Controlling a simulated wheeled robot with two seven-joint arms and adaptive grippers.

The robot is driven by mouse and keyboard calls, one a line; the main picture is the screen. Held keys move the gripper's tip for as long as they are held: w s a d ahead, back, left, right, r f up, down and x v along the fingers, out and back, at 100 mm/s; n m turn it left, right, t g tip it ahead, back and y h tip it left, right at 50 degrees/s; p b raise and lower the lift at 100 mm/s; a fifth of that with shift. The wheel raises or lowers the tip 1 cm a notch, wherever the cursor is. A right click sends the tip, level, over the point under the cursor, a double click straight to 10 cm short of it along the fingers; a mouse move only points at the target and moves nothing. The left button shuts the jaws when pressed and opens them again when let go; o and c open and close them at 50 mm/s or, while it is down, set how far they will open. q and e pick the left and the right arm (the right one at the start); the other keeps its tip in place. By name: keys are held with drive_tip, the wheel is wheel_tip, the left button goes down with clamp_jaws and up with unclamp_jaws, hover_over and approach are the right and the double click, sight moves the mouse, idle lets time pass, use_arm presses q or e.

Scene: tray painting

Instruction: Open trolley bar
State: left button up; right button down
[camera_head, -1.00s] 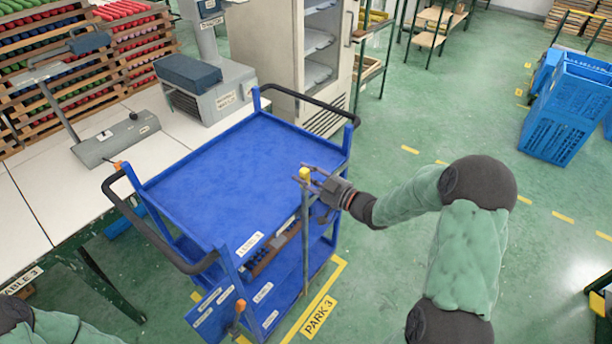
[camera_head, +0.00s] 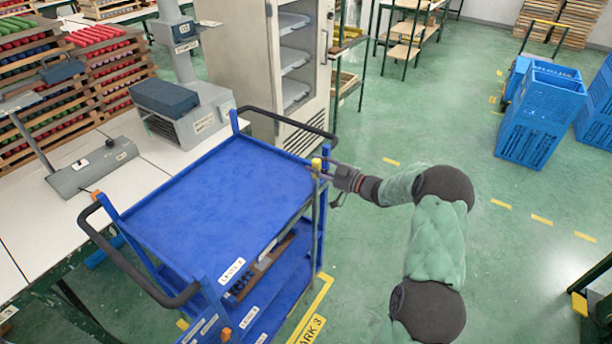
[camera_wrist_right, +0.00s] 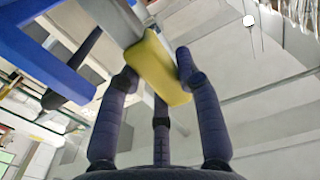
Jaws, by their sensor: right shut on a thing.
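The blue trolley (camera_head: 225,185) stands beside the white table, its top tray empty. Its bar is a thin grey upright with a yellow end (camera_head: 317,163), close to the trolley's far right corner post. My right gripper (camera_head: 326,168) is shut on the yellow end from the right. In the right wrist view the dark fingers (camera_wrist_right: 160,85) close around the yellow block (camera_wrist_right: 160,68) at the end of the grey bar. Part of the bar's lower length merges with the trolley frame in the head view. My left gripper is out of view.
A white table (camera_head: 140,180) with grey devices is on the left. An open cabinet (camera_head: 240,70) stands behind the trolley. Blue crates (camera_head: 540,115) are at the far right.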

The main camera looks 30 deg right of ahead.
drive_tip(key=shift+w+d, duration=0.25)
drive_tip(key=shift+d, duration=0.35)
drive_tip(key=shift+w+d, duration=0.25)
drive_tip(key=shift+d, duration=0.4)
drive_tip(key=shift+w+d, duration=0.25)
drive_tip(key=shift+d, duration=0.35)
drive_tip(key=c, duration=0.8)
unclamp_jaws()
drive_tip(key=shift+c, duration=0.2)
drive_tip(key=v, duration=1.2)
